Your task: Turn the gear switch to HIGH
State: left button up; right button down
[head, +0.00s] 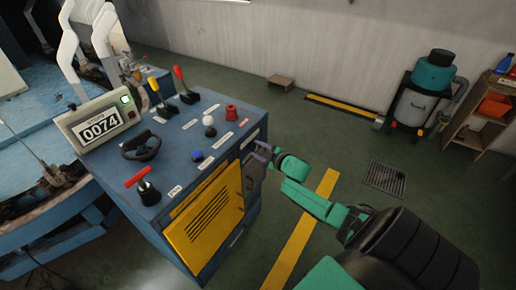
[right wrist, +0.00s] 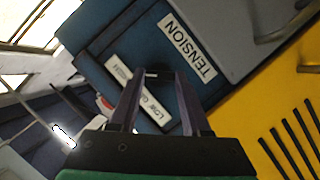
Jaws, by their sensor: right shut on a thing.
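The blue control console (head: 187,118) stands left of centre in the head view. My right gripper (head: 260,152) is at its right-hand side face, near the upper edge. In the right wrist view its two fingers (right wrist: 158,76) are shut on a small dark knob (right wrist: 158,70), mostly hidden between the tips. A white label beginning "LOW G" (right wrist: 152,106) lies beside the fingers, partly covered by them. The knob's pointing direction cannot be made out. A "TENSION" label (right wrist: 187,45) is nearby. My left gripper is not in view.
The console top carries red and yellow levers (head: 180,80), a black handwheel (head: 140,146), a red T-handle (head: 137,178) and a counter reading 0074 (head: 100,126). Open floor lies to the right.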

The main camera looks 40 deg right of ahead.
dwell(0.3)
jog(key=shift+c, duration=1.8)
grip_release()
jog(key=shift+s+r+p, duration=0.15)
jog(key=shift+s+p, duration=0.15)
jog(key=shift+s, duration=0.3)
jog(key=p+v, duration=0.2)
jog(key=v, duration=1.1)
jog(key=shift+s+p, duration=0.2)
jog(key=shift+p, duration=0.2)
